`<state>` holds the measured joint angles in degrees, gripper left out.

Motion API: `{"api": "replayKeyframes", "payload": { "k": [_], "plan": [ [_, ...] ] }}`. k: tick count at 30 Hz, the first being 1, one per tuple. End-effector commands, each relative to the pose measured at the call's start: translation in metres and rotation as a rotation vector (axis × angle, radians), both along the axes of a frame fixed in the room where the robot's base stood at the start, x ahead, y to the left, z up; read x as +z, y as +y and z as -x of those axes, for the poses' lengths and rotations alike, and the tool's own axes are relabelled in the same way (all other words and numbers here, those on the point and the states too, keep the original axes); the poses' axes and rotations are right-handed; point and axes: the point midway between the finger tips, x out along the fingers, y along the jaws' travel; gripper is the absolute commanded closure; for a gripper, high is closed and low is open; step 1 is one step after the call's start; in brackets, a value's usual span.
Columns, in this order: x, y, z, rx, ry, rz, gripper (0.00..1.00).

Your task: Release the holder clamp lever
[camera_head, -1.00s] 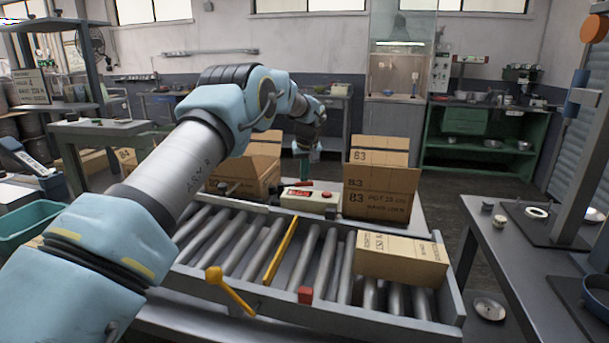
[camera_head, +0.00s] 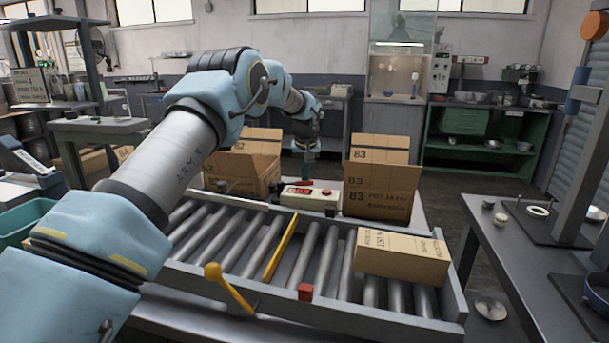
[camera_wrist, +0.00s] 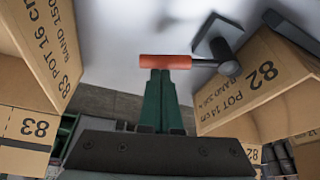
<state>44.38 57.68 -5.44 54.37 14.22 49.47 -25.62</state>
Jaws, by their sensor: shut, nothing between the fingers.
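A red-orange lever handle (camera_wrist: 165,61) lies across the view in the wrist view, joined by a thin rod to a dark post and base plate (camera_wrist: 222,50) on a pale surface. In the head view a small red piece (camera_head: 300,182) shows beside the control box, below my gripper (camera_head: 308,160). My gripper (camera_wrist: 160,74) has its green fingers together and empty, with the tips right at the handle's near side. I cannot tell whether they touch it.
Cardboard boxes flank my gripper at left (camera_wrist: 40,50) and right (camera_wrist: 255,90). A control box (camera_head: 310,198) stands behind the roller conveyor (camera_head: 400,322), which carries a carton (camera_head: 402,256) and a yellow lever (camera_head: 229,288). A bench (camera_head: 500,250) is at right.

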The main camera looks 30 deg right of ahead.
Motion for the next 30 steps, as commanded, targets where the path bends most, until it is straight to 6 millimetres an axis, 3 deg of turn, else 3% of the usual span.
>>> {"api": "replayKeyframes", "payload": {
  "k": [24, 30],
  "plan": [
    [-0.001, 0.031, 0.04, -0.632, 0.001, 0.001, 1.0],
    [-0.001, 0.037, 0.046, -0.692, 0.0, 0.0, 1.0]
  ]
}}
